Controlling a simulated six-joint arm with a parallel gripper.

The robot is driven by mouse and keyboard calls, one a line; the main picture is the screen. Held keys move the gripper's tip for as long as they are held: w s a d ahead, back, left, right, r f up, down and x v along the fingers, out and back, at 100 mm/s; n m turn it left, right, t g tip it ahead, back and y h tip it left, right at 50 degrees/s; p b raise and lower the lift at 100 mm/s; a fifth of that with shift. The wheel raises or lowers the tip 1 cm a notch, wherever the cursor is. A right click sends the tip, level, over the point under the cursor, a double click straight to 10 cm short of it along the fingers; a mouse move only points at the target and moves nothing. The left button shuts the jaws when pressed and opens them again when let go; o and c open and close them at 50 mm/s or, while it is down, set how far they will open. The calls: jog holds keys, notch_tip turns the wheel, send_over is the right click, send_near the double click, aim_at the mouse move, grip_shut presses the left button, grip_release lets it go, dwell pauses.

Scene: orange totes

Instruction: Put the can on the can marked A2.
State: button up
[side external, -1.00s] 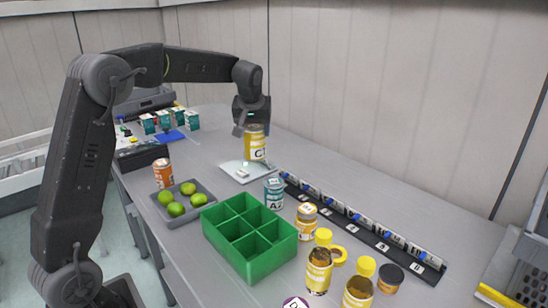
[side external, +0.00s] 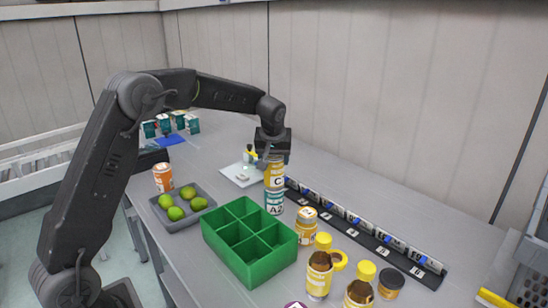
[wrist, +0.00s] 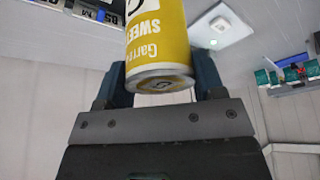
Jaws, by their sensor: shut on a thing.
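A yellow can (side external: 275,175) marked C is upright in my gripper (side external: 272,160), which is shut on its upper part. It also fills the top middle of the wrist view (wrist: 158,45), between the two fingers. The teal and white can marked A2 (side external: 274,203) stands upright on the table directly below the yellow can. In the side view the yellow can's bottom lines up with the top of the A2 can and appears to meet it. I cannot tell whether they touch.
A green divided bin (side external: 250,255) stands in front. A grey tray (side external: 182,219) of limes and an orange can (side external: 163,178) are to the left. A black strip of small labelled items (side external: 365,240) runs along the wall. Several jars, including one with an orange label (side external: 306,224), stand front right.

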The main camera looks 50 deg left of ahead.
jog(key=o, duration=1.1)
jog(key=shift+f, duration=0.15)
jog(key=v, duration=1.2)
jog(key=s+d+r+m+t+h, duration=0.1)
jog(key=s+d+r+m, duration=0.1)
jog(key=s+d, duration=0.35)
jog(key=s+d+r+m, duration=0.1)
jog(key=s+d+m, duration=0.1)
jog(key=s, duration=0.6)
jog(key=s+d+f+m, duration=0.1)
jog(key=s+f, duration=0.1)
jog(key=s, duration=0.3)
jog(key=s+d+f+m+t+h, duration=0.1)
jog(key=s+d+f+m, duration=0.1)
jog(key=s, duration=0.4)
jog(key=s+d+f+m+h, duration=0.1)
jog(key=s+d+f+m, duration=0.1)
jog(key=s, duration=0.4)
jog(key=shift+d+f, duration=0.25)
jog(key=shift+f, duration=0.2)
